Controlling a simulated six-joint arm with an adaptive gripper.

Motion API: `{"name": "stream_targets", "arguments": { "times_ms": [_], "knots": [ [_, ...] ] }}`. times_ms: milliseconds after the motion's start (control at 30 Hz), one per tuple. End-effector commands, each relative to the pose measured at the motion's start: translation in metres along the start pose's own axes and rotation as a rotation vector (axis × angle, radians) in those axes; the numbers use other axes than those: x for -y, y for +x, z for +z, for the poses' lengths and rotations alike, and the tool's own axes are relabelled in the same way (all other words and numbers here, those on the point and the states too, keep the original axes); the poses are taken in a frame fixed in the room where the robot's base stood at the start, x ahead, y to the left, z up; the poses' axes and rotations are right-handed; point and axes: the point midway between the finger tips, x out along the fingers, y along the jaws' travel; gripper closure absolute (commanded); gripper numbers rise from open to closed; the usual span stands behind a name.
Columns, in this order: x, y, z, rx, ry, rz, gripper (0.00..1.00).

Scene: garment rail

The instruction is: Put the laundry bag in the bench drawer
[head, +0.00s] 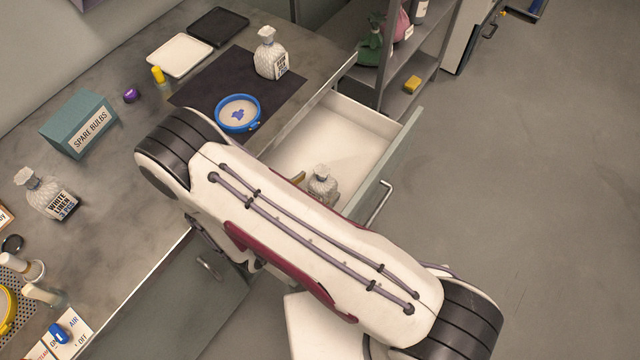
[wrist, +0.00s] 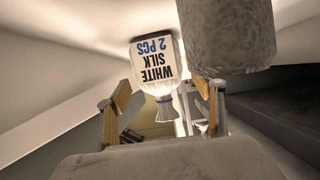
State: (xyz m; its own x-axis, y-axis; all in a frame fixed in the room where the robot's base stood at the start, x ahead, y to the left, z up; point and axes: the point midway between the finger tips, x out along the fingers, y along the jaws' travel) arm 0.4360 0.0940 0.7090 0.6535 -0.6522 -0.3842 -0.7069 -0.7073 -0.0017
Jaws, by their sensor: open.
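A white laundry bag (head: 322,186) with a gathered neck is inside the open bench drawer (head: 345,125), partly hidden behind my arm. In the wrist view the bag (wrist: 154,62) carries a label reading "WHITE SILK 2 PCS", upside down there. My gripper (wrist: 162,112) is open, with its tan-padded fingers apart on either side of the bag's tied neck. I cannot tell whether either finger touches it. In the head view my arm hides most of the gripper; only a tan finger part shows beside the bag.
Another bag (head: 271,55) stands on a dark mat (head: 203,88) by a blue-rimmed dish (head: 238,114). A "WHITE LINEN 3 PCS" bag (head: 46,196) stands at left. A teal box (head: 79,124) is behind it. A shelf unit (head: 433,48) stands beyond the drawer. A grey cylinder (wrist: 226,36) is close by.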

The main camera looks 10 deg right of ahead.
Motion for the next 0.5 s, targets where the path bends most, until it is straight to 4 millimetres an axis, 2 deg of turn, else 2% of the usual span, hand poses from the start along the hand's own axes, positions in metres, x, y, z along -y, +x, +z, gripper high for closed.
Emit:
{"name": "stream_targets", "arguments": {
  "times_ms": [167,500],
  "knots": [
    [0.000,-0.021,0.000,0.000,-0.001,-0.002,0.32],
    [0.000,-0.033,-0.030,0.000,0.001,0.001,0.32]
  ]
}}
